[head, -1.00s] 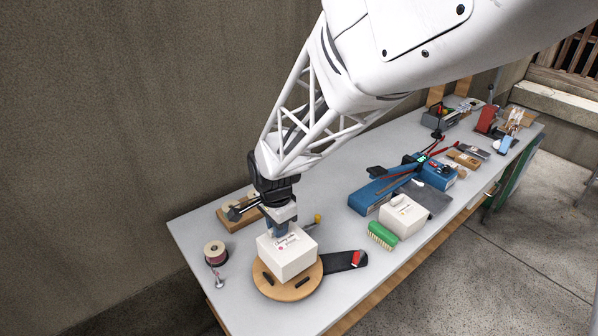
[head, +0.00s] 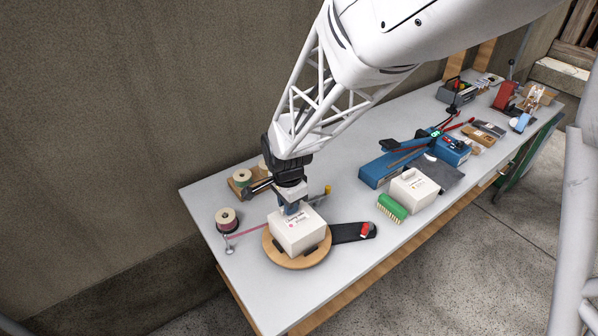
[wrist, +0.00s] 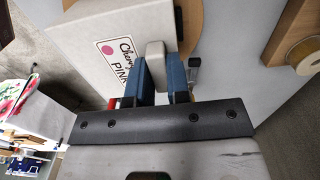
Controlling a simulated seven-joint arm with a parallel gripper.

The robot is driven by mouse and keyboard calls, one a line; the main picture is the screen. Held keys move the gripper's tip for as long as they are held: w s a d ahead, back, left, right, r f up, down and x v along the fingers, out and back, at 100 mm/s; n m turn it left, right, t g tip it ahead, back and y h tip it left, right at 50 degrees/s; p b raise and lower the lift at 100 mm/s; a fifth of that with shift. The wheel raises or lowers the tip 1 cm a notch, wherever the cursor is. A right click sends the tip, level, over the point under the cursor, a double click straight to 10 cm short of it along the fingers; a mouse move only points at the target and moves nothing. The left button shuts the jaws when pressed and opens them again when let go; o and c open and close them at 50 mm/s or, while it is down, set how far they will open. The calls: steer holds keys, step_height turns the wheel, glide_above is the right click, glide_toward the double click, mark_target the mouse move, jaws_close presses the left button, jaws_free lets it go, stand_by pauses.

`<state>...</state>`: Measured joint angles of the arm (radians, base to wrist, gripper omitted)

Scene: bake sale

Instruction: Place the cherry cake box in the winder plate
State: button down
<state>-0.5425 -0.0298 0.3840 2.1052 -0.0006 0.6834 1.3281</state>
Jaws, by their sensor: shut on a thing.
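The cherry cake box (head: 297,236) is a white box with a printed label and a pink dot. It sits over the round wooden winder plate (head: 283,262), between dark blocks on the plate. In the wrist view the box (wrist: 75,50) fills the upper left, with "Cherry" and "PINK" readable on its label. My gripper (head: 291,208) is above the top of the box, pointing down. In the wrist view its blue fingers (wrist: 160,78) are shut on a light grey tab at the box. Whether the box's underside rests fully on the plate is hidden.
A black arm with a red part (head: 355,232) extends right of the plate. A ribbon spool (head: 227,219) stands left, and a wooden spool holder (head: 240,182) behind. A green brush (head: 391,208), another white box (head: 413,189) and a blue device (head: 385,168) lie to the right.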

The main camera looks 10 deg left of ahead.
steer(key=shift+f, duration=0.1)
steer(key=c, duration=1.1)
jaws_free()
step_height(320, 180, up, 12)
stand_by(0.4)
steer(key=s+d+r+n+t, duration=0.15)
steer(key=s+d+r, duration=0.25)
steer(key=d, duration=0.5)
steer(key=s+d+r+n, duration=0.3)
steer(key=d+r, duration=0.1)
steer(key=d, duration=0.6)
steer(key=s+d+r+n+t, duration=0.1)
steer(key=s+d+n, duration=0.3)
steer(key=s+d, duration=0.7)
steer(key=shift+s+d, duration=0.3)
steer(key=shift+s, duration=0.95)
